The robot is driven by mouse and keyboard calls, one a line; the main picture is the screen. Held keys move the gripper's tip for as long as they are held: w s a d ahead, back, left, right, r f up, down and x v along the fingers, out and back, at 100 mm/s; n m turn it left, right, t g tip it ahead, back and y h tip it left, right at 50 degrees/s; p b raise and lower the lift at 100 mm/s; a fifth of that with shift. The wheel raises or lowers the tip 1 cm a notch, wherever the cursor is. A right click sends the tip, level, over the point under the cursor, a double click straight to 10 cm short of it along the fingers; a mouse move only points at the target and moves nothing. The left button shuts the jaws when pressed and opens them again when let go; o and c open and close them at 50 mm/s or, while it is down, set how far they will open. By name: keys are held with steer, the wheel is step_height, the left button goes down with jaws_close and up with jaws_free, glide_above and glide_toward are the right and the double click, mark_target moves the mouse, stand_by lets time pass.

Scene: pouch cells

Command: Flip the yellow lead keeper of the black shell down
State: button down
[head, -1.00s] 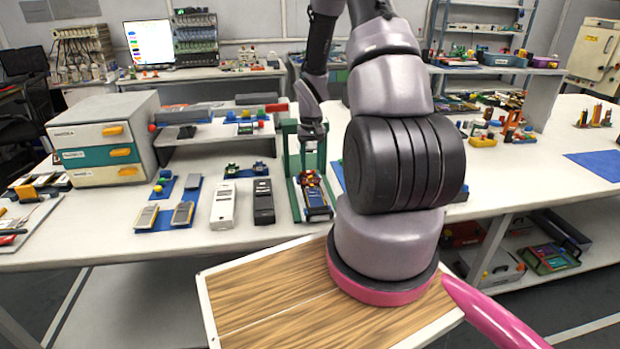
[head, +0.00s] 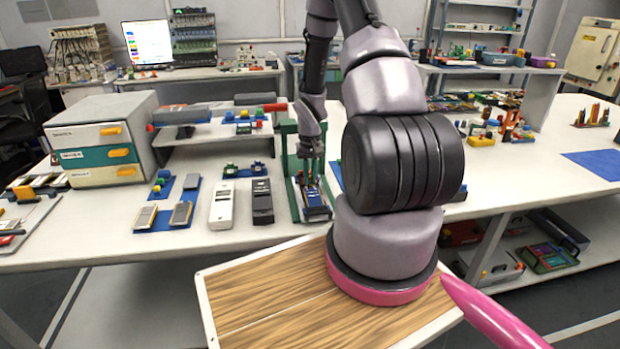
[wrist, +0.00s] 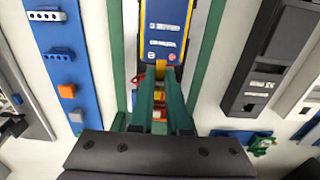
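My gripper (wrist: 160,80) points down at the table, its two green fingers apart with a narrow gap between them. In the head view my gripper (head: 311,180) is inside a green frame (head: 293,200). Just past the fingertips lies a blue-faced unit with dark and yellow edges (wrist: 166,30), also in the head view (head: 316,203). Small red and yellow parts (wrist: 160,76) show at its near end, partly hidden by the fingers; I cannot tell which is the lead keeper. A separate black case (head: 262,203) lies beside the frame, also in the wrist view (wrist: 254,82).
A white case (head: 222,206) lies left of the black case. Blue trays with grey cells (head: 163,217) are further left, near a drawer cabinet (head: 100,140). The green frame's posts stand close on both sides of my gripper. The table's front strip is clear.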

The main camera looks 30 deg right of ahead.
steer(key=shift+s+a+f+t+h, duration=0.15)
steer(key=shift+s+t, duration=0.1)
steer(key=shift+t, duration=0.3)
steer(key=shift+s+a+t+h, duration=0.1)
steer(key=shift+s+t+h, duration=0.1)
steer(key=shift+t, duration=0.35)
steer(key=shift+s+f+t+h, duration=0.15)
steer(key=shift+s+t+h, duration=0.1)
steer(key=shift+t, duration=0.85)
steer(key=c, duration=0.9)
jaws_free()
steer(key=shift+w, duration=0.1)
steer(key=v, duration=1.1)
